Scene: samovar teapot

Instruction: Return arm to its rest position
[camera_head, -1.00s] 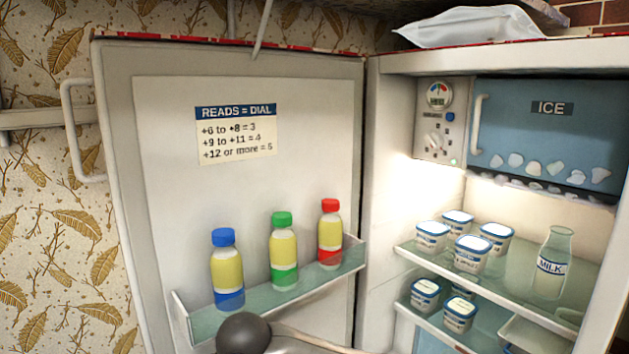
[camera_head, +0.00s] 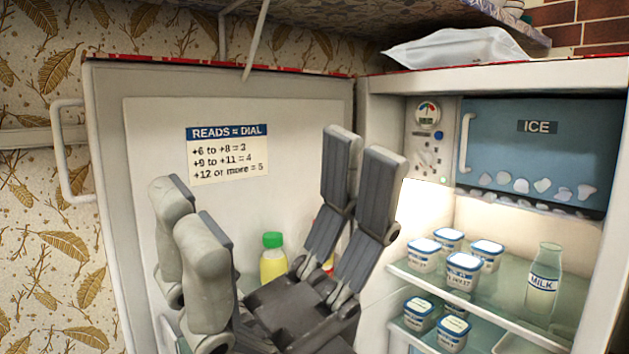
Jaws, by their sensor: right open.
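My right gripper (camera_head: 272,188) is raised in front of the open fridge door (camera_head: 105,85). Its fingers point up and are spread wide, with nothing between them. It hides much of the door shelf. The green-capped bottle (camera_head: 272,262) shows between the fingers. Only a small bit of the red-capped bottle (camera_head: 328,265) shows behind the right-hand fingers. The blue-capped bottle is hidden. My left gripper is not in view.
The open fridge at right has a dial panel (camera_head: 425,140), a blue ice compartment door (camera_head: 537,150), several white tubs (camera_head: 463,270) and a milk bottle (camera_head: 542,280). A white bag (camera_head: 455,47) lies on top. Patterned wallpaper is at left.

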